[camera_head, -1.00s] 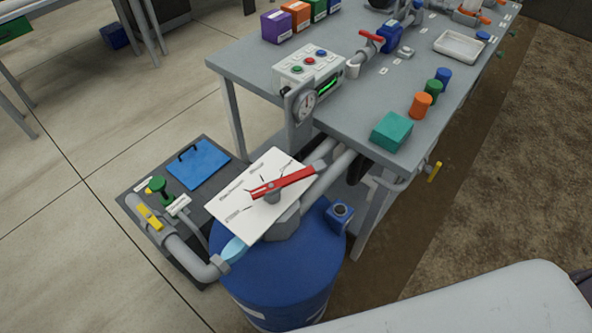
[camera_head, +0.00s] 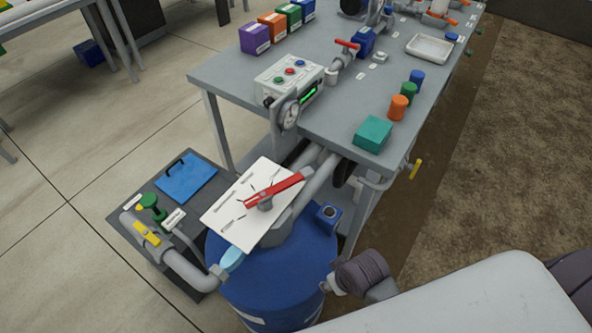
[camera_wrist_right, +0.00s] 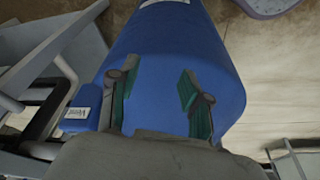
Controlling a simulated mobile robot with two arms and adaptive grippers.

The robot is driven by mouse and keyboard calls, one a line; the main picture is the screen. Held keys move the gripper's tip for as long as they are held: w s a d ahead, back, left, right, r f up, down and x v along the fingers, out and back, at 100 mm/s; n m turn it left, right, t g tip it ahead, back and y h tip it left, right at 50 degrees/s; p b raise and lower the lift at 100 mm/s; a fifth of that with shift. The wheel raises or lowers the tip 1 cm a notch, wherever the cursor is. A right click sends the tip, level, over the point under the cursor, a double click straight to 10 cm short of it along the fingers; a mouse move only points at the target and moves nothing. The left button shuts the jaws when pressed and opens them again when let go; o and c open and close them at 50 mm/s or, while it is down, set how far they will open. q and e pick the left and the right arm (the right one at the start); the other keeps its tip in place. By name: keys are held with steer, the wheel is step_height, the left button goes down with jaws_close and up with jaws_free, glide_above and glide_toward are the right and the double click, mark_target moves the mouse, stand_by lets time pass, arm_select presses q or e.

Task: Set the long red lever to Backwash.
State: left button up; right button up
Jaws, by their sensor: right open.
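The long red lever (camera_head: 274,188) sits on a pivot over a tilted white label plate (camera_head: 236,222), on the valve atop the blue tank (camera_head: 270,285). The lever points up and right, toward the grey pipe. The plate's printing is too small to read. My right gripper (camera_wrist_right: 159,82) is open and empty, its green-padded fingers apart in front of the blue tank's side in the right wrist view. In the head view, its wrist (camera_head: 362,272) is beside the tank's right side, below and apart from the lever. My left gripper is not in view.
A grey table (camera_head: 330,145) with a control box (camera_head: 290,80), a gauge (camera_head: 289,114) and a teal block (camera_head: 373,134) stands behind the tank. A small blue box (camera_head: 328,216) is on the tank's right.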

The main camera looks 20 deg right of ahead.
steer(key=w+a+r+n+y, duration=0.1)
steer(key=w+a+r+n, duration=0.2)
steer(key=r, duration=0.3)
steer(key=w+a+r+n+y, duration=0.1)
steer(key=w+a+r+n, duration=0.3)
steer(key=r, duration=0.3)
steer(key=w+a+r+n+g, duration=0.1)
steer(key=w+a+r+n, duration=0.3)
steer(key=w+r, duration=0.1)
steer(key=shift+w+a+r+n+y+p, duration=0.1)
steer(key=shift+w+r+n+y+p, duration=0.3)
steer(key=shift+r, duration=0.25)
steer(key=w+d+r+n+g+h, duration=0.1)
steer(key=w+d+r+n+h, duration=0.1)
steer(key=w+r+n, duration=0.25)
steer(key=n+g+h, duration=0.1)
steer(key=n+h, duration=0.1)
glide_toward(297, 177)
step_height(297, 177, down, 8)
steer(key=shift+d+f+p, duration=0.15)
steer(key=shift+p, duration=0.25)
steer(key=shift+c, duration=0.2)
jaws_close()
